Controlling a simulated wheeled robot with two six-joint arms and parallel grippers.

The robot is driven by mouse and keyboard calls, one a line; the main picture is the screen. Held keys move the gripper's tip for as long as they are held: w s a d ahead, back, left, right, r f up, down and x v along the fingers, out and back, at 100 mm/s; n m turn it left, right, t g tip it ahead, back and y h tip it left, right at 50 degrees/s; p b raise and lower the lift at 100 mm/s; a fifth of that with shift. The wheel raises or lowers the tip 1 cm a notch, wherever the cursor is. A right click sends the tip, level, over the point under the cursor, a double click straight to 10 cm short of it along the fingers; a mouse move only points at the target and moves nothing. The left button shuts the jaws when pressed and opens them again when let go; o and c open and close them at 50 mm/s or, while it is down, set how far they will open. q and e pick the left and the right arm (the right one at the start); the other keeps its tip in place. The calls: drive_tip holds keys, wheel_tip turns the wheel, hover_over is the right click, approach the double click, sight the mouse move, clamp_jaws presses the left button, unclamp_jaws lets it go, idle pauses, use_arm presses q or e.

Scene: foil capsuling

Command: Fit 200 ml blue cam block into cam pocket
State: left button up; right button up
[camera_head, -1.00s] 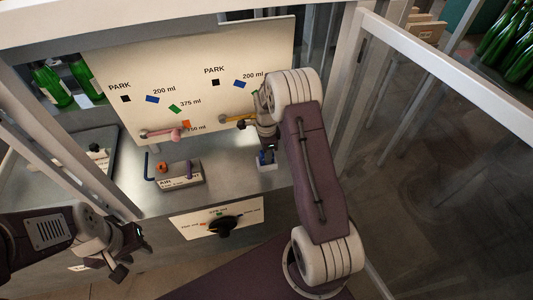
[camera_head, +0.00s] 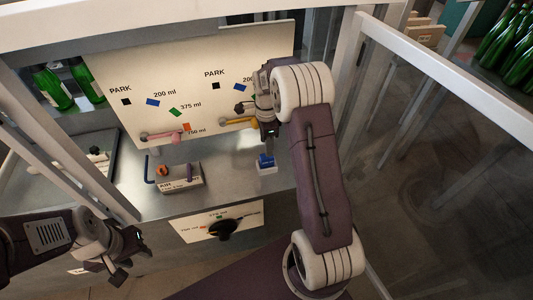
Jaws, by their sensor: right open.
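The blue cam block (camera_head: 265,160) sits at a white pocket block (camera_head: 267,170) on the metal counter, right of the middle. How deep it is seated I cannot tell. My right gripper (camera_head: 269,139) is open above the blue block and apart from it, in front of the lower right of the cream panel. My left gripper (camera_head: 128,268) is at the lower left, in front of the counter and far from the block. Its fingers are small and dark, and I cannot tell their opening.
The cream panel (camera_head: 180,60) stands behind with coloured size marks and a pink lever (camera_head: 165,135) and yellow lever (camera_head: 236,121). An AIR unit (camera_head: 180,180) stands left of the block. A black knob (camera_head: 223,229) is on the front plate. Bare counter lies between.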

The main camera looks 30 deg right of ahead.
wheel_tip(320, 180, up, 4)
drive_tip(key=s+a+f+n, duration=0.1)
drive_tip(key=s+a+n, duration=0.4)
drive_tip(key=s+n, duration=0.4)
drive_tip(key=s+a+f+n+t, duration=0.1)
drive_tip(key=s+a+n, duration=0.5)
drive_tip(key=s+n, duration=0.3)
drive_tip(key=n, duration=0.2)
drive_tip(key=shift+s+f+n, duration=0.2)
drive_tip(key=shift+n, duration=0.1)
drive_tip(key=shift+s, duration=0.1)
